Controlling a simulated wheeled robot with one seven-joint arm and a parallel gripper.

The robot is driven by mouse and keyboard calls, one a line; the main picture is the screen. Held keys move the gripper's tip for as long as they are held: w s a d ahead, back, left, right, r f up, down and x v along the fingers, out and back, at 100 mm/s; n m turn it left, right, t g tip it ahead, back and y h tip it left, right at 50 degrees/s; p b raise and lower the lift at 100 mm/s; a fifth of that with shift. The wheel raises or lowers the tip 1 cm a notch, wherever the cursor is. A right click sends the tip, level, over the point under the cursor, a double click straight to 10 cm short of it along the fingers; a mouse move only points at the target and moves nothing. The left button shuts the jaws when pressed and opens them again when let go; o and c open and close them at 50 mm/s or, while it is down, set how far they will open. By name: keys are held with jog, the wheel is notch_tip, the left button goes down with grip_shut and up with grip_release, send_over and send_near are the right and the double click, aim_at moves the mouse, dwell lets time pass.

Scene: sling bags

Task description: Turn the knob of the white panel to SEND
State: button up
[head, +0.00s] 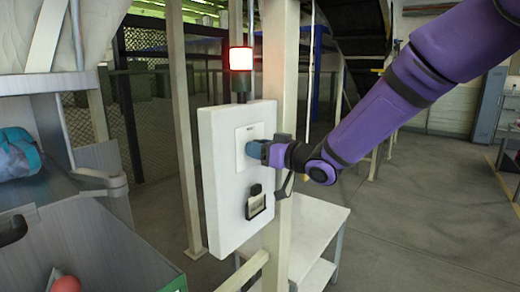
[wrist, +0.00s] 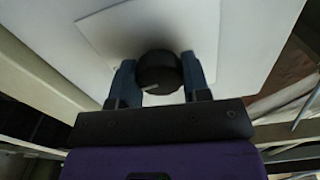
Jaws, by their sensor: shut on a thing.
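The white panel (head: 225,190) is mounted upright on a cream post, and its face also shows in the wrist view (wrist: 220,35). My gripper (head: 258,151) is at the panel's upper plate. In the wrist view its two blue fingers (wrist: 160,82) are on either side of a round black knob (wrist: 158,68), shut on it. The knob has a light pointer mark toward its lower left in that view. The head view does not show the knob, as my gripper covers it. I cannot read a SEND label in either view.
A red lit lamp (head: 241,60) stands on top of the panel. A black switch or latch (head: 256,202) sits lower on the panel face. A pale table (head: 310,238) is behind the post. A grey bin (head: 95,250) stands at the left. The floor at the right is clear.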

jog(key=n, duration=0.4)
jog(key=shift+n, duration=0.3)
jog(key=n, duration=0.3)
jog(key=shift+n, duration=0.3)
jog(key=n, duration=0.4)
jog(key=shift+n, duration=1.9)
jog(key=o, duration=0.9)
jog(key=shift+o, duration=0.2)
jog(key=v, duration=1.1)
